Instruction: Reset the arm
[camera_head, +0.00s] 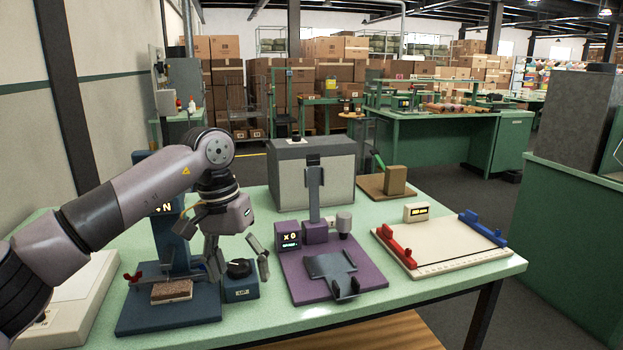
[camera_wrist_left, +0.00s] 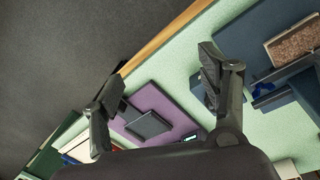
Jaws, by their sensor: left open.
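My left arm comes in from the left in the head view, and its gripper (camera_head: 239,272) points down over the green table. The gripper is open and empty, with its two fingers spread around the small blue knob box (camera_head: 240,288) as the picture shows it. I cannot tell the height above it. In the left wrist view the spread fingers (camera_wrist_left: 158,85) have nothing between them. The blue press station (camera_head: 170,318) with a brown block (camera_head: 171,290) is left of the gripper. My right gripper is out of view.
The purple station (camera_head: 365,275) stands right of the gripper, with a white board (camera_head: 455,252) with red and blue clamps further right. A grey box (camera_head: 312,170) stands behind. The green table's (camera_head: 310,318) front strip is clear.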

